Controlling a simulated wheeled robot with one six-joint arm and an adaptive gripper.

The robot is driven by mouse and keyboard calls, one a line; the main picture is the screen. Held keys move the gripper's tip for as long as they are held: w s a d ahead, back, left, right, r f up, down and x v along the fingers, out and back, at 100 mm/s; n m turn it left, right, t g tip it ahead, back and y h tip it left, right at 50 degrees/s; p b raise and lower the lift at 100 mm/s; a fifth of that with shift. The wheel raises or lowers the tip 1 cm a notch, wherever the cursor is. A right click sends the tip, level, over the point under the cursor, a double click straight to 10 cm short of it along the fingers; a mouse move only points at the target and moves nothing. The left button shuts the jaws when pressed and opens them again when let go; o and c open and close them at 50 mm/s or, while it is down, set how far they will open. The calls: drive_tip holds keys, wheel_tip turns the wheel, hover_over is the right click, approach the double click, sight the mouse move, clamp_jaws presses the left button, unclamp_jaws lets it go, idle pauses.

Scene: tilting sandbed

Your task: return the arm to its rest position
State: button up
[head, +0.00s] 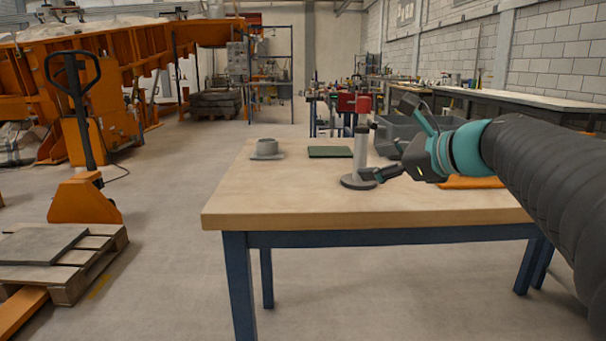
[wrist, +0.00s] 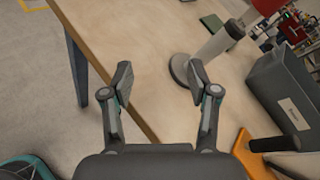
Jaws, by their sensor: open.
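My gripper (head: 385,148) reaches in from the right over the wooden table (head: 290,200), with its arm stretched out from the right edge of the head view. In the wrist view the two fingers of my gripper (wrist: 161,80) are spread apart with nothing between them. A grey post on a round base (head: 359,182), with a red top, stands upright just past the fingers. It also shows in the wrist view (wrist: 217,43), beyond the right fingertip. Whether a finger touches it I cannot tell.
Open floor lies left of the table, before a pallet (head: 75,272) and an orange pallet jack (head: 84,202).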

drive_tip(key=s+a+f+n+g+h+p, duration=0.2)
drive_tip(key=s+a+f+n+g+h, duration=0.2)
drive_tip(key=s+f+n, duration=0.9)
drive_tip(key=s+d+f+n+g+h+p, duration=0.1)
drive_tip(key=s+d+f+n+h, duration=0.3)
drive_tip(key=s+f+n, duration=0.5)
drive_tip(key=s, duration=0.2)
drive_tip(key=shift+s+d+f+n+g+h, duration=0.15)
drive_tip(key=shift+s+f+n+g+h, duration=0.15)
drive_tip(key=shift+s+n+g, duration=0.1)
